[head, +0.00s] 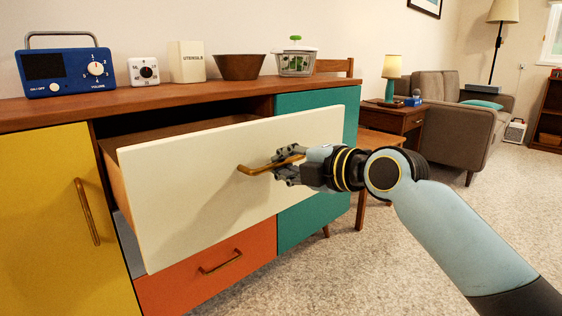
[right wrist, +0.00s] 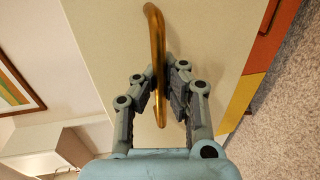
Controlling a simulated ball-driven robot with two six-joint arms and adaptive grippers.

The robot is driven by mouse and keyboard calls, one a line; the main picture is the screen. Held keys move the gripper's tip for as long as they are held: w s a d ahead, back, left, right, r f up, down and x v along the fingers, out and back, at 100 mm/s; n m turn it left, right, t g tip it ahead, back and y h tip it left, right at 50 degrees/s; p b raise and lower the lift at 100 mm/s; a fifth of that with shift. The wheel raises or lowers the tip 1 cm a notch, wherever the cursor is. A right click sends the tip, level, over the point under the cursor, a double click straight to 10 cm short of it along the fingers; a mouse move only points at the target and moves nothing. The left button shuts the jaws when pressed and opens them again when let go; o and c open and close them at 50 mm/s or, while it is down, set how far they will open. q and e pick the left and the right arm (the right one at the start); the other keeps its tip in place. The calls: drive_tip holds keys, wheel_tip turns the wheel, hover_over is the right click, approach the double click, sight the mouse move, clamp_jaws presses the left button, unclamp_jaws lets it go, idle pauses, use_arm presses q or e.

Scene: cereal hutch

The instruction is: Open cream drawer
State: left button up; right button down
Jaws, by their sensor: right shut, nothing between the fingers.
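The cream drawer (head: 195,185) is pulled well out of the cabinet in the head view, and its wooden side and dark interior show. Its brass bar handle (head: 252,169) is on the front panel; the handle also shows in the right wrist view (right wrist: 156,45). My right gripper (head: 283,167) is at the right end of the handle, shut with nothing held. In the right wrist view its fingertips (right wrist: 161,75) lie close beside the bar; I cannot tell whether they touch it. My left gripper is not in view.
A yellow door (head: 50,215) is left of the drawer, an orange drawer (head: 240,265) below, a teal door (head: 305,215) to the right. A blue radio (head: 63,70), timer (head: 143,70), utensil box (head: 187,62), and bowl (head: 239,67) stand on top.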

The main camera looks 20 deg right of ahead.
drive_tip(key=c, duration=2)
unclamp_jaws()
drive_tip(key=o, duration=0.6)
drive_tip(key=shift+v, duration=5.95)
